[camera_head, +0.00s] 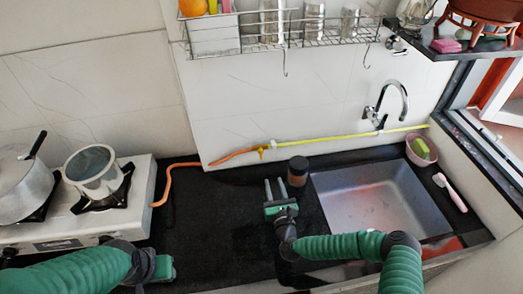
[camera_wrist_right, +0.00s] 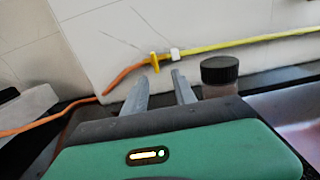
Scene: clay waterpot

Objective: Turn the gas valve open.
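The gas valve (camera_head: 262,152) is a small yellow handle where the orange hose (camera_head: 182,166) meets the yellow pipe (camera_head: 335,137) along the back wall. In the right wrist view the valve handle (camera_wrist_right: 155,62) stands upright, just beyond the fingertips. My right gripper (camera_head: 275,182) is open and empty over the black counter, its fingers pointing at the wall below the valve; it also shows in the wrist view (camera_wrist_right: 160,80). My left gripper (camera_head: 165,268) is at the bottom left near the stove; its fingers are not clearly visible.
A dark-lidded jar (camera_head: 298,171) stands close to the right of my right gripper. The sink (camera_head: 380,200) is to the right, the gas stove (camera_head: 140,190) with pots to the left. A wire rack (camera_head: 280,38) hangs above.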

